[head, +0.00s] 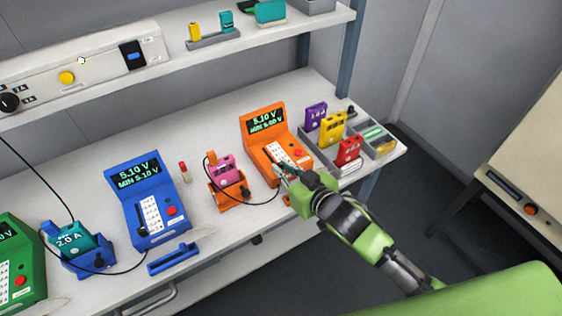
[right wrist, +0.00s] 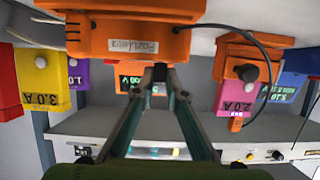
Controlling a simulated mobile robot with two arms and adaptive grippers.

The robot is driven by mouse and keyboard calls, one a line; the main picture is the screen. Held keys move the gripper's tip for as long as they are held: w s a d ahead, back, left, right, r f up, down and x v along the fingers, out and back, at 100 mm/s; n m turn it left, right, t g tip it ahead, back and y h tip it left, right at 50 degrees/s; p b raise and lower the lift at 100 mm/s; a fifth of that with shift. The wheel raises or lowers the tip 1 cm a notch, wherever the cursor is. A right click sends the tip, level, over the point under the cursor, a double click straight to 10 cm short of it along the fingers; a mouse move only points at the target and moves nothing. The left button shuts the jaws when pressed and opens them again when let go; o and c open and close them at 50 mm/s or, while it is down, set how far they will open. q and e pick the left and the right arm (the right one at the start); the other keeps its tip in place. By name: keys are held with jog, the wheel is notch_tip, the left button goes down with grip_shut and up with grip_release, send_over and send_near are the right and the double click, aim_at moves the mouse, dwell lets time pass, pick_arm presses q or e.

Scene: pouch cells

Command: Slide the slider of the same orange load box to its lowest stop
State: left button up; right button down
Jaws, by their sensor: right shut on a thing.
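The orange load box (head: 262,122) stands on the bench, its screen showing 5.10 V and MIN 5.00 V. Its white scale panel (head: 276,152) is partly covered by my right gripper (head: 281,171). In the right wrist view the orange box (right wrist: 135,35) fills the top, with a handwritten label. The right gripper's two fingers (right wrist: 160,88) converge on a small dark slider knob (right wrist: 160,72) at the box and are shut on it. The slider's exact height along its track is hidden by the fingers in the head view. My left gripper is in neither view.
A pink cell (head: 224,168) sits in an orange holder (head: 232,193) left of the box, with a black cable. A grey tray (head: 385,146) with purple, yellow and red cells stands right. A blue load box (head: 140,190) is further left. A shelf (head: 180,65) runs above.

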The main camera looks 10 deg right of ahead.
jog(key=shift+f, duration=0.15)
jog(key=c, duration=2)
grip_release()
jog(key=shift+c, duration=0.2)
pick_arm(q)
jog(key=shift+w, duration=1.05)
pick_arm(e)
jog(key=shift+w, duration=0.1)
jog(key=shift+s+d, duration=0.1)
jog(key=shift+s, duration=0.15)
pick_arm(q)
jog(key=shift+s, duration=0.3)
pick_arm(e)
jog(key=v, duration=1.1)
jog(key=shift+s+r, duration=0.2)
jog(key=shift+r, duration=0.1)
jog(key=shift+d, duration=0.15)
